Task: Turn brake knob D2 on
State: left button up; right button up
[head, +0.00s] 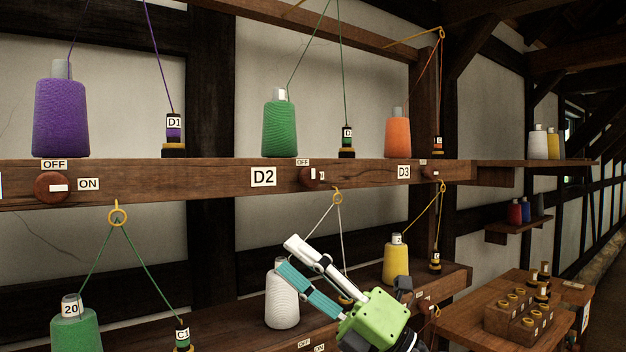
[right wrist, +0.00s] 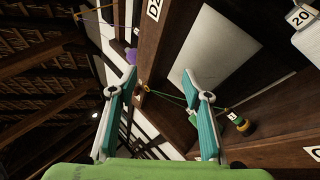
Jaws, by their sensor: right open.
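Brake knob D2 (head: 309,179) is a small dark red-brown round knob on the front of the upper beam. It sits right of the white D2 plate (head: 263,177) and below a small OFF label (head: 303,162). A white mark shows on its right side; I cannot tell its exact setting. My right gripper (head: 288,255), with teal and white fingers, is below the knob and apart from it, in front of the white cone. In the right wrist view its fingers (right wrist: 160,80) are spread with nothing held between them. My left gripper is not in view.
The green cone (head: 280,129) and a small D2 bobbin (head: 347,140) stand on the upper beam (head: 220,175). A yellow ring (head: 337,195) with pale threads hangs below the beam near the knob. The white cone (head: 281,300) stands on the lower shelf behind my gripper.

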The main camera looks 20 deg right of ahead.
jog(key=s+a+r+n+g, duration=0.3)
jog(key=r+n+g, duration=0.1)
jog(key=n, duration=0.3)
jog(key=t+h, duration=0.6)
jog(key=h, duration=0.7)
send_near(313, 178)
jog(key=shift+m, duration=0.4)
jog(key=p+x, duration=0.6)
jog(key=x, duration=0.2)
jog(key=shift+w+a+r, duration=0.1)
jog(key=shift+w+r, duration=0.05)
jog(key=shift+w+a, duration=0.15)
jog(key=shift+w, duration=0.3)
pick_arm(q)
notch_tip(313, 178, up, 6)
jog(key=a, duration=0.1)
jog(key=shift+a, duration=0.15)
pick_arm(e)
jog(key=c, duration=1.1)
